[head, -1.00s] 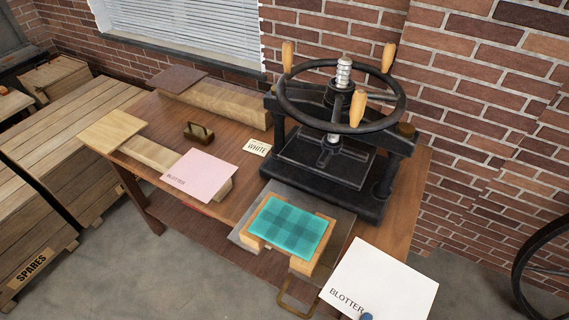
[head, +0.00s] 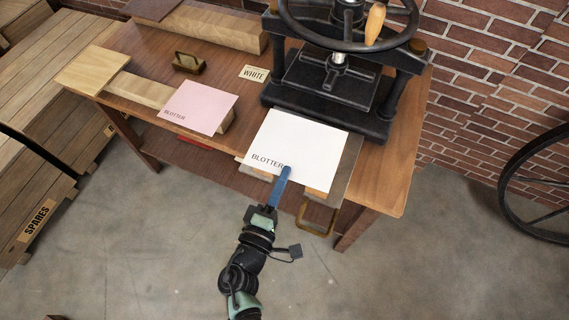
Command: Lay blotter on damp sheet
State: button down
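A white blotter (head: 305,145), marked BLOTTER, lies flat over the press bed in front of the black press. It covers the teal checked sheet, which is hidden now. I cannot tell whether the blotter touches the sheet or hovers just above it. My gripper (head: 286,172) is at the blotter's near edge, its blue fingers shut on that edge beside the printed word. A pink blotter (head: 200,106), also marked BLOTTER, lies on a wooden block to the left.
The black press (head: 335,80) with its handwheel stands just behind the blotter. A WHITE card (head: 254,74) and a brass-coloured handled block (head: 188,63) lie on the table (head: 385,185). A brass handle (head: 316,217) sticks out in front of the bed.

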jog(key=shift+w+d+r+h, duration=0.15)
jog(key=shift+w+r, duration=0.15)
jog(key=shift+w, duration=0.2)
jog(key=shift+w+d+r+h, duration=0.15)
jog(key=shift+w+r, duration=0.15)
jog(key=shift+w, duration=0.15)
notch_tip(320, 180, down, 7)
jog(key=b, duration=0.6)
jog(key=shift+r, duration=0.15)
jog(key=shift+b, duration=0.55)
dwell(1.1)
dwell(0.3)
jog(key=c, duration=0.8)
grip_release()
jog(key=shift+a, duration=0.1)
jog(key=v, duration=0.6)
jog(key=shift+s, duration=0.25)
